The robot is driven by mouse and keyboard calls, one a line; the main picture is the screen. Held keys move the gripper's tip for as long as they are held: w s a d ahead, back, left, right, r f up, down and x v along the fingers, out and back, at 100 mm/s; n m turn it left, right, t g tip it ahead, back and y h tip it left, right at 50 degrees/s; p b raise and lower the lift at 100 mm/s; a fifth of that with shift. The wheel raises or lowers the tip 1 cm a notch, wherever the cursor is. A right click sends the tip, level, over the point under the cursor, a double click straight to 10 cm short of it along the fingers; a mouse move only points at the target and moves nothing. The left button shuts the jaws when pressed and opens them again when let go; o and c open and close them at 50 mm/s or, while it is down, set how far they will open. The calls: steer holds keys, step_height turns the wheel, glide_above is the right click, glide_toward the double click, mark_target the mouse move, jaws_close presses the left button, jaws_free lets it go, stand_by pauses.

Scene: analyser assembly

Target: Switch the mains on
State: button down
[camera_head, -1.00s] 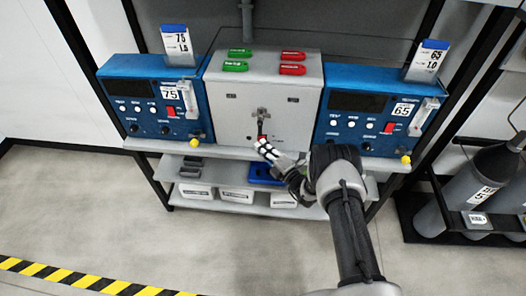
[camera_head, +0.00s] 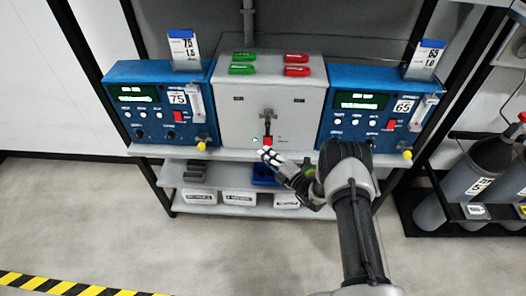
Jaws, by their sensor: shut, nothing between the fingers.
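The mains box (camera_head: 244,128) is a light grey cabinet in the middle of the bench. A small green light (camera_head: 254,140) shows left of the red end. The displays on the left blue analyser (camera_head: 155,72) and the right blue analyser (camera_head: 385,78) are lit green.
Green tags (camera_head: 242,69) and red tags (camera_head: 297,71) lie on top of the box. A lower shelf (camera_head: 178,180) holds white bins (camera_head: 240,197) and a blue tray (camera_head: 263,181). Gas cylinders (camera_head: 480,165) stand in a rack at right. The floor at front left is clear.

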steer(key=p+v, duration=0.2)
steer(key=v, duration=0.7)
steer(key=shift+s+d+r, duration=0.2)
steer(key=shift+s+r, duration=0.05)
steer(key=shift+r, duration=0.3)
